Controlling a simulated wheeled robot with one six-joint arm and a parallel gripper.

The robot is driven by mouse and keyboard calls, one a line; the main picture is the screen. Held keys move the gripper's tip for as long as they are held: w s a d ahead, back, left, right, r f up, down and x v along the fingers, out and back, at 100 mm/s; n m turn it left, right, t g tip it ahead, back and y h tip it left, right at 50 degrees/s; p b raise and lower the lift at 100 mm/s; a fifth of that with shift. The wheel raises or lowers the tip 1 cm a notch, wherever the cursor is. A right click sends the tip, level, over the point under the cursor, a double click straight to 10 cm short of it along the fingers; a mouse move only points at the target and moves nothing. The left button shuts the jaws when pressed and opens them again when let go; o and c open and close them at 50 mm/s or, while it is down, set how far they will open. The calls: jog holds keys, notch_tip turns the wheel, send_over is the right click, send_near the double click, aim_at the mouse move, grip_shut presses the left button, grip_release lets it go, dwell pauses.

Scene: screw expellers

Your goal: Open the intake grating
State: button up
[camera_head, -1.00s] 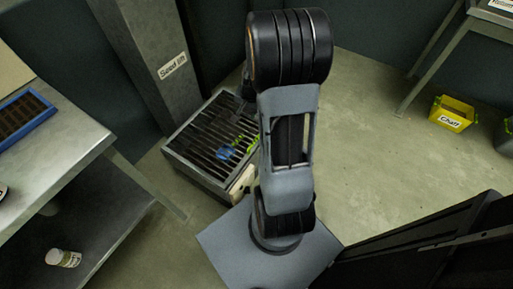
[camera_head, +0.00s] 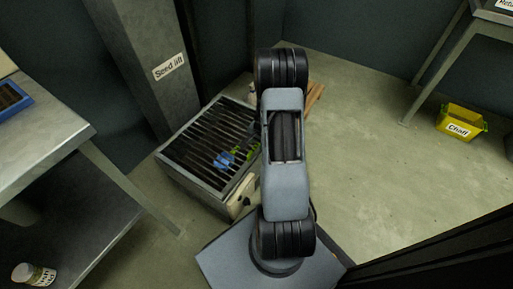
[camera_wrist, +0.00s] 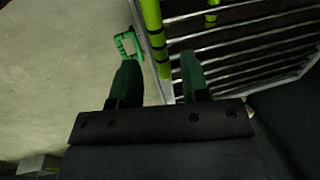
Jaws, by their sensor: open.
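The intake grating (camera_head: 195,135), a row of dark parallel bars in a grey metal frame, tops a low box left of my arm in the head view. It looks closed. A blue patch (camera_head: 223,160) and a yellow-green piece (camera_head: 243,152) show at its right side. In the wrist view, the grating bars (camera_wrist: 245,43) fill the upper right. A yellow-green bar with black bands (camera_wrist: 153,35) runs along the frame edge. My open gripper (camera_wrist: 160,66) has its fingers on either side of that edge in the picture; contact cannot be told. My arm hides the gripper in the head view.
The seed lift column (camera_head: 150,65) stands behind the box. A metal table (camera_head: 45,135) is at left, with a labelled jar (camera_head: 33,274) low down. A yellow Chaff bin (camera_head: 461,121) is at right. A green loop (camera_wrist: 128,43) shows near the left finger.

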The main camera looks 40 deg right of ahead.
jog(key=shift+w+f+b, duration=0.25)
jog(key=shift+f+b, duration=0.15)
jog(key=shift+f, duration=0.8)
jog(key=shift+c, duration=0.3)
grip_shut()
